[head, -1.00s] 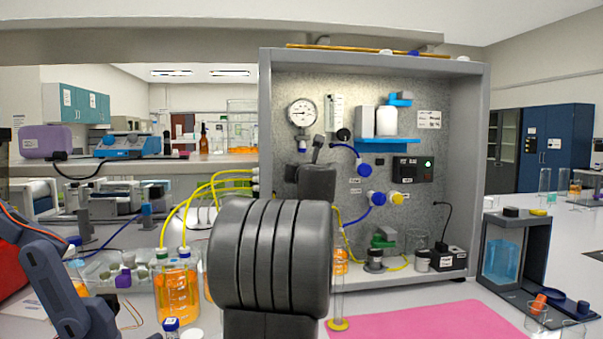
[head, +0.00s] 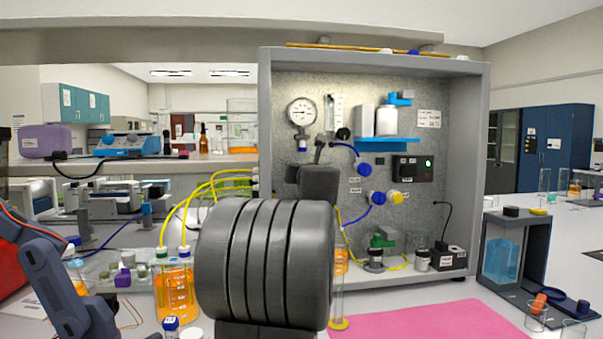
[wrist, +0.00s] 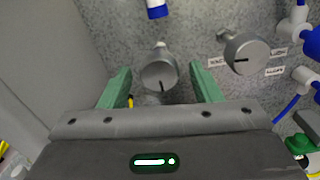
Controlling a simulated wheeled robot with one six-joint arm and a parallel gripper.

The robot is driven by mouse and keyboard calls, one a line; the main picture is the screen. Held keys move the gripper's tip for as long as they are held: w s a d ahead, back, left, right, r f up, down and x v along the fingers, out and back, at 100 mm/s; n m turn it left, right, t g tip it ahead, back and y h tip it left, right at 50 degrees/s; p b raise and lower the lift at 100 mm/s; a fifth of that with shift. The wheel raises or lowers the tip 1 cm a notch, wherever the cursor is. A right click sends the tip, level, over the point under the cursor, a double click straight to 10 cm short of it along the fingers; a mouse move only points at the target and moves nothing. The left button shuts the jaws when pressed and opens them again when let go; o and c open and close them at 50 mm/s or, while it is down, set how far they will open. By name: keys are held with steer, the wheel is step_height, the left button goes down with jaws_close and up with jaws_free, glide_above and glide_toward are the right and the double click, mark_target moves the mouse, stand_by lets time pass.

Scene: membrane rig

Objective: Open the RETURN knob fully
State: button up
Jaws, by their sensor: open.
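In the wrist view, a round grey knob (wrist: 159,74) stands out from the speckled panel, between the two green fingers of my gripper (wrist: 160,84). The gripper is open, with a gap on both sides of the knob. The knob's dark mark points down in the picture. A second grey knob (wrist: 246,54) is to the right, outside the fingers, its dark mark roughly level. Small labels (wrist: 275,71) beside it are too small to read, so I cannot tell which knob is RETURN. In the head view, my arm hides both knobs.
The rig's panel (head: 290,80) carries a gauge (head: 302,112), a blue shelf (head: 387,145) and blue and yellow fittings. A blue-ended fitting (wrist: 157,9) is above the knob between my fingers. More fittings (wrist: 301,24) are at the right. The grey side wall (wrist: 45,70) is at the left.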

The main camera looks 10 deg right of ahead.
steer(key=s, duration=1.1)
steer(key=shift+s, duration=0.3)
steer(key=shift+w, duration=0.1)
steer(key=w, duration=1.3)
steer(key=shift+w+p, duration=0.3)
steer(key=shift+w, duration=0.05)
steer(key=shift+s, duration=0.1)
